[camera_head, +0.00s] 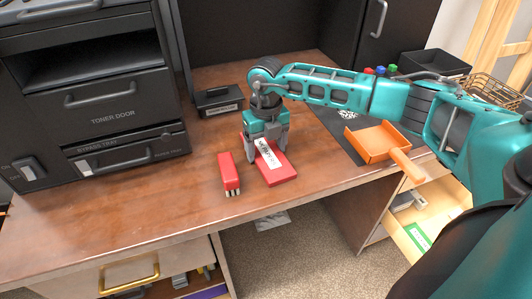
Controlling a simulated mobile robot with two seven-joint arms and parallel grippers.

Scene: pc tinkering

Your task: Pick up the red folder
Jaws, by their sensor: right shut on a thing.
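The red folder (283,176) is a flat red block with a white label, on or just above the wooden desk near its front edge. I cannot tell whether it touches the desk. My right gripper (266,152) is over its far end, pointing down, with a grey finger on each side, shut on it. The fingertips are partly hidden. My left gripper is not in the view.
A red block-like item with pale prongs (229,174) lies just left of the folder. A black printer (112,115) fills the left. A small black box (219,101) stands behind. An orange dustpan-like tray (378,144) lies right. An open drawer (429,205) shows below.

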